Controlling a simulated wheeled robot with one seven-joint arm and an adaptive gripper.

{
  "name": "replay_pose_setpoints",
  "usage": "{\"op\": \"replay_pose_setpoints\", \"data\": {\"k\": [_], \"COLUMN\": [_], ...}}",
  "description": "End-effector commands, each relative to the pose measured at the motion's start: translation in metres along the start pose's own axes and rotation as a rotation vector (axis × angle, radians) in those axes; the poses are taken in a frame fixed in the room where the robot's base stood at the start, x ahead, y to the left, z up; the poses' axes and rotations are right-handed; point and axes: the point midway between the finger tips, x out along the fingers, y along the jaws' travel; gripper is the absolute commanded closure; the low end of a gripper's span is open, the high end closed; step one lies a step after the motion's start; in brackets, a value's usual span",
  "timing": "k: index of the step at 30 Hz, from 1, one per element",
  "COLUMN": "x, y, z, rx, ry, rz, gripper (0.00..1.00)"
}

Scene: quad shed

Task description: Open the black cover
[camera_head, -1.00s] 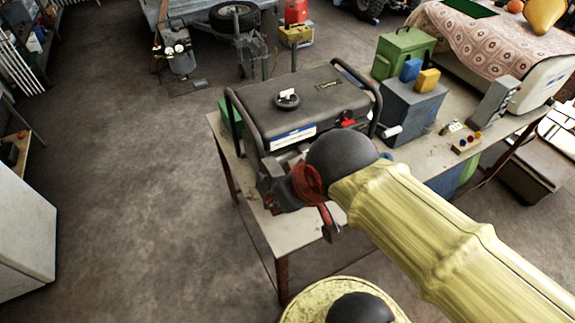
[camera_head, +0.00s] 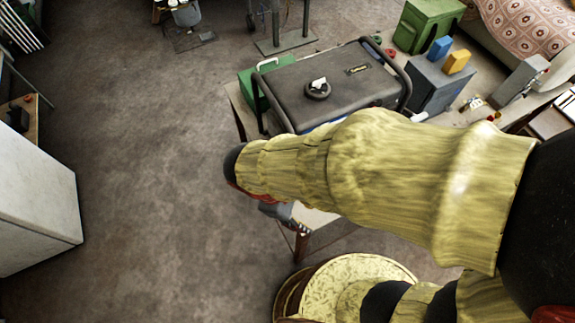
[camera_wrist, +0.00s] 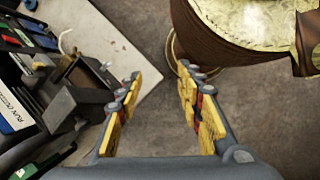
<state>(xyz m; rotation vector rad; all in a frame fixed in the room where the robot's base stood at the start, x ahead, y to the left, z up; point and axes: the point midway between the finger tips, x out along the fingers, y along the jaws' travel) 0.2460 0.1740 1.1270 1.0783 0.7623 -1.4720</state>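The black generator (camera_head: 335,80) stands on the table in the head view, with a round cap on its flat top. My yellow-sleeved arm hides its front. In the wrist view, the generator's side (camera_wrist: 30,75) is at the left, with a dark boxy part (camera_wrist: 90,78) sticking out beside the left finger. I cannot tell for sure which part is the black cover. My gripper (camera_wrist: 160,88) is open, its yellow finger pads apart with only table edge and floor between them. In the head view, only a grey bit of it shows below the arm, past the table's front corner.
The table (camera_wrist: 135,75) ends just beyond the generator, with open floor (camera_head: 150,190) to the left. A green case (camera_head: 428,22) and a grey box (camera_head: 440,85) stand right of the generator. A white cabinet (camera_head: 35,190) is at the far left.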

Motion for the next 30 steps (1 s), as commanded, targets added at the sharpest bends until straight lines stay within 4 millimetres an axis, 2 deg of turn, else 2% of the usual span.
{"op": "replay_pose_setpoints", "data": {"k": [3,7,11,12,15,18,21,25,30], "x": [0.005,0.011,0.01,0.008,-0.003,-0.015,-0.025,-0.032,-0.029], "y": [-0.015,-0.018,-0.009,-0.004,0.01,0.023,0.031,0.035,0.045], "z": [-0.01,-0.021,-0.041,-0.051,-0.072,-0.087,-0.095,-0.097,-0.094], "rx": [-0.359,-0.777,-1.249,-1.4,-1.688,-1.878,-1.998,-2.078,-2.102], "ry": [-0.185,-0.409,-0.705,-0.811,-1.038,-1.207,-1.316,-1.383,-1.4], "rz": [0.085,0.183,0.267,0.283,0.281,0.241,0.187,0.13,0.105], "gripper": [0.63,0.63,0.63,0.63,0.63,0.63,0.63,0.63,0.63]}}
